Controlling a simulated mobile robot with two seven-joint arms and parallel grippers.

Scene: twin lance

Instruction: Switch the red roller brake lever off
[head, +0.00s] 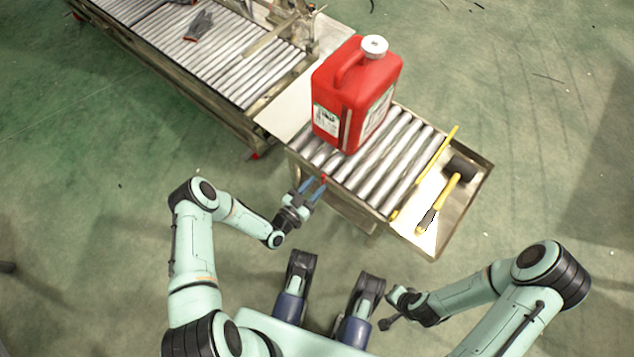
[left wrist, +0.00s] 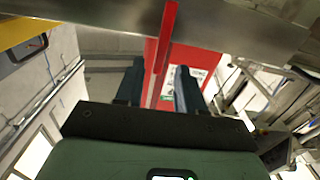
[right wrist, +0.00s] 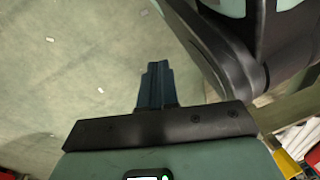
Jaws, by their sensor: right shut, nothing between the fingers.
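The red brake lever (head: 323,178) is a small red bar at the near side edge of the short roller table (head: 335,166). In the left wrist view the lever (left wrist: 168,30) is a thin upright red strip in front of a metal rail. My left gripper (head: 313,187) is open at the lever. In its wrist view the two fingers (left wrist: 160,88) stand apart, with the strip's line between them; I cannot tell whether they touch it. My right gripper (head: 385,324) is shut and empty, low over the floor, and its closed fingers show in the right wrist view (right wrist: 156,84).
A red jerry can (head: 338,92) with a pale cap stands on the rollers. A mallet (head: 446,196) with a yellow handle lies in the tray at the right end. A longer roller conveyor (head: 240,70) with grey gloves (head: 198,25) stands at the back left. Green floor around is mostly clear.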

